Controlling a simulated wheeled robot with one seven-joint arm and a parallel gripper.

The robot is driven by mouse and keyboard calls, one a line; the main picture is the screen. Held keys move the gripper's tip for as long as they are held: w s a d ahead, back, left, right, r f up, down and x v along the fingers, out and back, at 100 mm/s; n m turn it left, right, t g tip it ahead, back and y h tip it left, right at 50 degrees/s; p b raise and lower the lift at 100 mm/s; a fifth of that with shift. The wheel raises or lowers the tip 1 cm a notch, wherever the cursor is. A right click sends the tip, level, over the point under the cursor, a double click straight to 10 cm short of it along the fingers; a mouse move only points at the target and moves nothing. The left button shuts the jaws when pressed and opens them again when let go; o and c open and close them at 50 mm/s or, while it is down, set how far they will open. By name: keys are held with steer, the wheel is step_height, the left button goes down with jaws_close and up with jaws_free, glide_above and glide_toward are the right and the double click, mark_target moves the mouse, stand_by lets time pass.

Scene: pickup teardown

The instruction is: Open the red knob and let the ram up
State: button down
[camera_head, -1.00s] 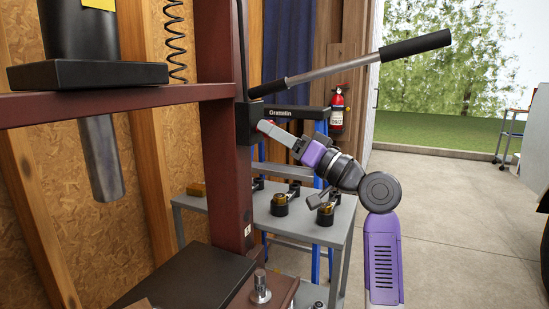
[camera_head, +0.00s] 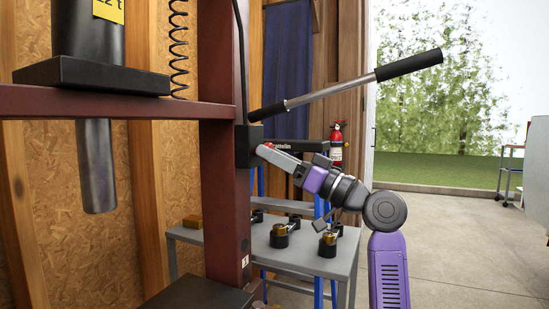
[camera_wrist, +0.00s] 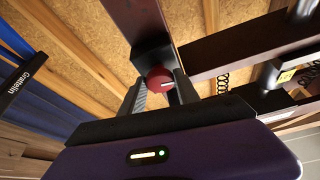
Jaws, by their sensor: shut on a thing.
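The red knob (camera_wrist: 160,78) sits on the black pump block (camera_head: 249,146) on the side of the dark red press post (camera_head: 222,190). My gripper (camera_wrist: 161,90) is shut on the knob, with one finger on each side of it in the wrist view. In the head view my gripper (camera_head: 268,150) reaches the block from the right, and only a bit of red shows at its tips. The ram (camera_head: 96,165) is a grey cylinder hanging below the red crossbeam at the left, under the black cylinder body (camera_head: 88,38). The pump handle (camera_head: 350,86) slants up to the right.
A grey table (camera_head: 300,262) with several black and brass parts stands behind my arm. A fire extinguisher (camera_head: 337,146) hangs farther back. A black plate (camera_head: 200,293) lies at the press's foot. Open floor (camera_head: 450,262) is at the right.

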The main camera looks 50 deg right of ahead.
steer(key=c, duration=0.9)
jaws_free()
steer(key=v, duration=0.8)
steer(key=shift+w, duration=0.1)
